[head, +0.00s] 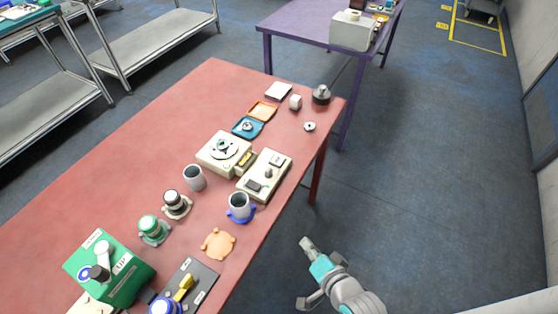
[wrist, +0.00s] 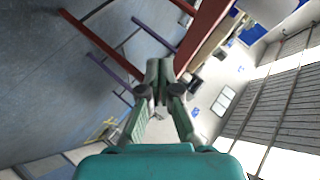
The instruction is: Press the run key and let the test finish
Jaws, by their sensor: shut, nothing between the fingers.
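A cream panel (head: 280,183) with dark keys (head: 254,186) lies near the right edge of the red table, beside a cream machine (head: 212,152) with a round dial. The key labels are too small to read, so I cannot tell which one is the run key. My gripper (head: 308,244) is off the table's right side, over the floor and apart from the panel. In the wrist view my gripper (wrist: 160,76) has its fingers together with nothing between them. The panel cannot be made out in the wrist view.
The red table (head: 130,150) also bears a grey cup (head: 195,179), a cup on a blue holder (head: 239,204), an orange coaster (head: 218,244) and a green machine (head: 122,278). A purple table (head: 295,28) stands behind. The floor to the right is clear.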

